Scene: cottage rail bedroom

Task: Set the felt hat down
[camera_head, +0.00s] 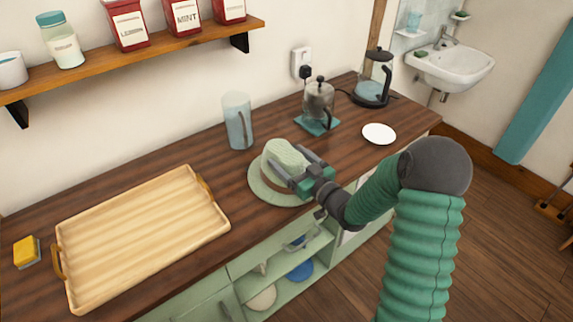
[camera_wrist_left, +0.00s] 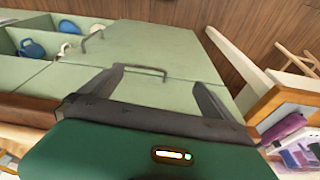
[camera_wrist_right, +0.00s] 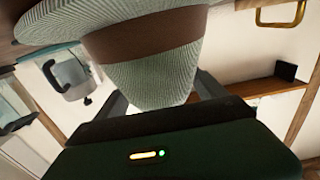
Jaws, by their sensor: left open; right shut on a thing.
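The pale green felt hat (camera_head: 269,187) with a brown band is at the front edge of the dark wooden counter (camera_head: 240,178), brim down. My right gripper (camera_head: 302,173) is shut on the hat's crown. The hat fills the top of the right wrist view (camera_wrist_right: 150,65), between the fingers. The brim looks at or just over the counter top; I cannot tell whether it touches. My left gripper (camera_wrist_left: 165,85) is open and empty in the left wrist view, facing green cabinet fronts. It is not in the head view.
A wooden tray (camera_head: 72,262) lies left of the hat, with a yellow sponge (camera_head: 27,251) beyond it. A blue-grey pitcher (camera_head: 238,121) stands behind the hat. A French press (camera_head: 318,100), a kettle (camera_head: 373,80) and a white plate (camera_head: 379,134) are to the right.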

